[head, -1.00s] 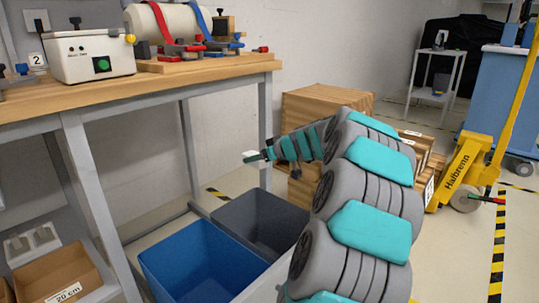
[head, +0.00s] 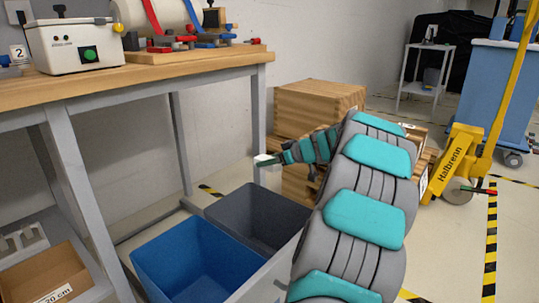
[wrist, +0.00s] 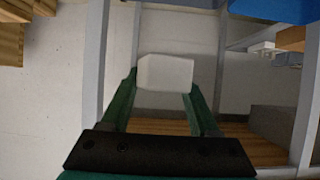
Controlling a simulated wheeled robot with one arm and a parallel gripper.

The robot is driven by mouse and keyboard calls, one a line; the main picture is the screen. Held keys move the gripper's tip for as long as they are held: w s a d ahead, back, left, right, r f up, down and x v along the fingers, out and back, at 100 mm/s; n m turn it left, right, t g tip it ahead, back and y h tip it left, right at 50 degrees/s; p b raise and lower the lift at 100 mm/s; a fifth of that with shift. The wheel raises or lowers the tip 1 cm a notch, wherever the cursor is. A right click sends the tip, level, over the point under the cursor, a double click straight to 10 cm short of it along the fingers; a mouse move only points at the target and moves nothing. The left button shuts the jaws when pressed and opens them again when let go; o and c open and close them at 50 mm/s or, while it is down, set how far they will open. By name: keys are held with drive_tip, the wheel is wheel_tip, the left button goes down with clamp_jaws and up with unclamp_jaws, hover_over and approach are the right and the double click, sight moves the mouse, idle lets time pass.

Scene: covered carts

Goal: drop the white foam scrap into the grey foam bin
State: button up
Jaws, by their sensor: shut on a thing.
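The white foam scrap (wrist: 165,72) is a small pale block held between the green fingers of my gripper (wrist: 162,84) in the wrist view. In the head view my gripper (head: 266,160) is small and far off, with the white scrap (head: 261,158) at its tip. It appears above the far rim of the grey foam bin (head: 258,212) in the picture; I cannot tell whether it is directly over the opening. The bin stands on the floor, open at the top. My arm covers part of its right side.
A blue bin (head: 190,262) stands against the grey bin's near left side. A wooden workbench (head: 160,83) with grey legs is at left. Wooden crates (head: 318,100) stand behind my arm. A yellow pallet truck (head: 455,165) is at right.

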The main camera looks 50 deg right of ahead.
drive_tip(key=shift+f, duration=0.2)
drive_tip(key=o, duration=1.4)
drive_tip(key=shift+v, duration=3.9)
